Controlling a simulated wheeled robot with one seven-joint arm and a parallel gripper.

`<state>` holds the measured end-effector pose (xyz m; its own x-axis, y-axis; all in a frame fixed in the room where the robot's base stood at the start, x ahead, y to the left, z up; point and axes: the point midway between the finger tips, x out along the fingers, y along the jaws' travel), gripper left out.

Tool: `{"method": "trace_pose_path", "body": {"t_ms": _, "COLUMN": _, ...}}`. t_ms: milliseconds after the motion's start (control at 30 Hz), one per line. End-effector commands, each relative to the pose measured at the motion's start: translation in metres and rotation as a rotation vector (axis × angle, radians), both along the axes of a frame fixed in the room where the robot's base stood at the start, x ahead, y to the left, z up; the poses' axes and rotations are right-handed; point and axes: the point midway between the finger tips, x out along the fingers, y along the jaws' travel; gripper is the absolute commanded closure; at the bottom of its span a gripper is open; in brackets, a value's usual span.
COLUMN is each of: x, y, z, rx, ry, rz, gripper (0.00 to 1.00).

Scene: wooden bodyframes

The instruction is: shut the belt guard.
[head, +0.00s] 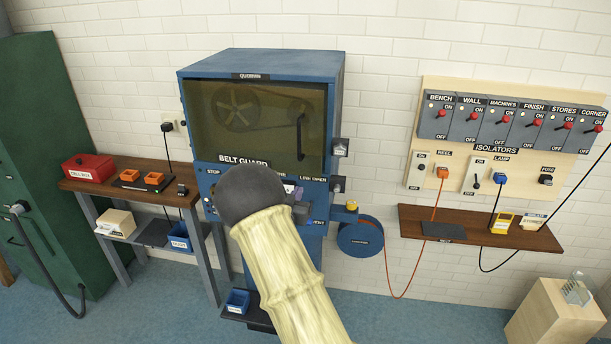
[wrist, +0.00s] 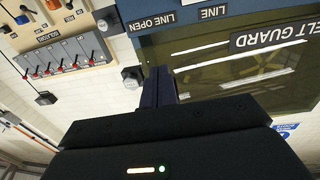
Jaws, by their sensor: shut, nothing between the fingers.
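The belt guard (head: 257,124) is a tinted see-through panel on the front of a blue machine cabinet (head: 336,95). A pulley and belt show dimly behind it, and a dark upright handle (head: 300,136) is at its right side. The guard looks close to flush with the cabinet; I cannot tell if a gap remains. In the upside-down wrist view the guard (wrist: 215,62) fills the upper right. My gripper (wrist: 159,84) is shut and empty, in front of the cabinet near the guard's edge; contact cannot be told. In the head view my arm hides it and part of the control panel.
An isolator board (head: 510,140) and a wooden shelf (head: 480,229) are on the wall to the right. A side table (head: 133,183) and green cabinet (head: 45,150) stand left. A wooden box (head: 553,315) stands front right.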

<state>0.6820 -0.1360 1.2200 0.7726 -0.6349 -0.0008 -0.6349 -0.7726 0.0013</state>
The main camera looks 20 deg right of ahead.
Motion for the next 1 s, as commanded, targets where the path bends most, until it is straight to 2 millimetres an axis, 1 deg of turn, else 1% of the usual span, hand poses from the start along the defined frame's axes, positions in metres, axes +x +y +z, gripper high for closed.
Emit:
{"method": "trace_pose_path", "body": {"t_ms": 33, "x": 0.007, "y": -0.007, "z": 0.004, "rx": -0.001, "ry": 0.0, "rz": -0.002, "gripper": 1.0}}
{"method": "trace_pose_path", "body": {"t_ms": 200, "x": 0.028, "y": -0.027, "z": 0.004, "rx": -0.001, "ry": -0.001, "rz": -0.005, "gripper": 1.0}}
{"method": "trace_pose_path", "body": {"t_ms": 433, "x": 0.051, "y": -0.048, "z": 0.003, "rx": -0.001, "ry": 0.001, "rz": -0.007, "gripper": 1.0}}
{"method": "trace_pose_path", "body": {"t_ms": 600, "x": 0.058, "y": -0.053, "z": 0.001, "rx": 0.001, "ry": 0.001, "rz": -0.005, "gripper": 1.0}}
{"method": "trace_pose_path", "body": {"t_ms": 1000, "x": 0.061, "y": -0.051, "z": -0.001, "rx": 0.002, "ry": -0.001, "rz": 0.003, "gripper": 1.0}}
